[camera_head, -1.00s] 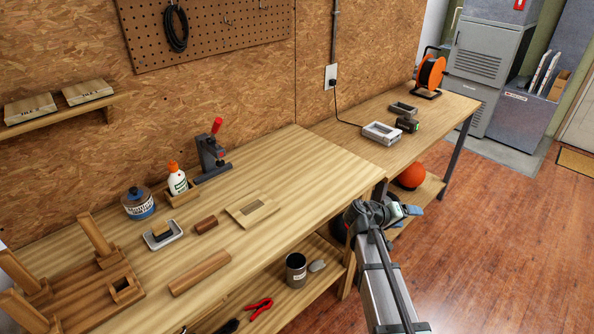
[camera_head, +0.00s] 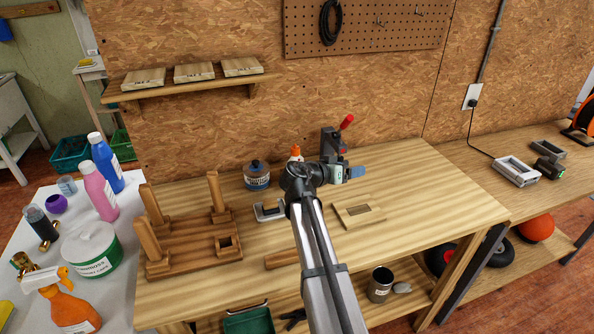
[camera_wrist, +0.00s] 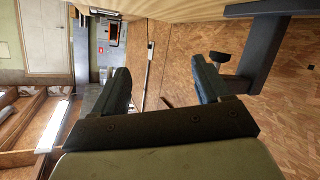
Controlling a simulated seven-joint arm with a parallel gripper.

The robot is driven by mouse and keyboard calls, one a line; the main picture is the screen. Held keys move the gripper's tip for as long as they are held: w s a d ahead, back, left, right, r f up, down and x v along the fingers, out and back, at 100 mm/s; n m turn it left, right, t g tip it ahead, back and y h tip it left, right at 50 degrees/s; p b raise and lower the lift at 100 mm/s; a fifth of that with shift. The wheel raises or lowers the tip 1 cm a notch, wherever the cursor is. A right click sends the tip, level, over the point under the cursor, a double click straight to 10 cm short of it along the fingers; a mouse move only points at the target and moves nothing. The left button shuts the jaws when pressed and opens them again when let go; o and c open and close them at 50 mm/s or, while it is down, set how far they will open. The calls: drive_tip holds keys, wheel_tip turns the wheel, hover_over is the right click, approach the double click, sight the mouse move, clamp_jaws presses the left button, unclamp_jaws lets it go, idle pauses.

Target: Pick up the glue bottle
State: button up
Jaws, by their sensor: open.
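The glue bottle, white with an orange cap (camera_head: 295,151), stands at the back of the workbench in the head view. Only its cap and a little below show; my arm hides the rest. My gripper (camera_head: 352,173) is over the bench, to the right of the bottle and in front of the grey clamp with the red handle (camera_head: 333,143). It points to the right. The wrist view shows both fingers apart with nothing between them (camera_wrist: 163,82). The bottle cannot be made out there.
A blue-labelled jar (camera_head: 257,177) stands left of the bottle. A wooden frame with upright pegs (camera_head: 190,245) fills the bench's left part. A flat wooden piece (camera_head: 342,218) lies in front of my gripper. The bench's right part (camera_head: 430,185) is clear.

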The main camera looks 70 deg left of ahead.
drive_tip(key=s+a+g+y, duration=0.15)
drive_tip(key=s+a, duration=0.25)
drive_tip(key=s, duration=0.6)
drive_tip(key=s+a+g+y, duration=0.1)
drive_tip(key=s+a+y, duration=0.15)
drive_tip(key=s, duration=0.75)
drive_tip(key=shift+m+h, duration=0.4)
drive_tip(key=x, duration=1.4)
drive_tip(key=shift+w+a+f, duration=0.1)
drive_tip(key=shift+a+f, duration=0.15)
drive_tip(key=shift+a, duration=0.1)
drive_tip(key=c, duration=1)
drive_tip(key=shift+c, duration=0.2)
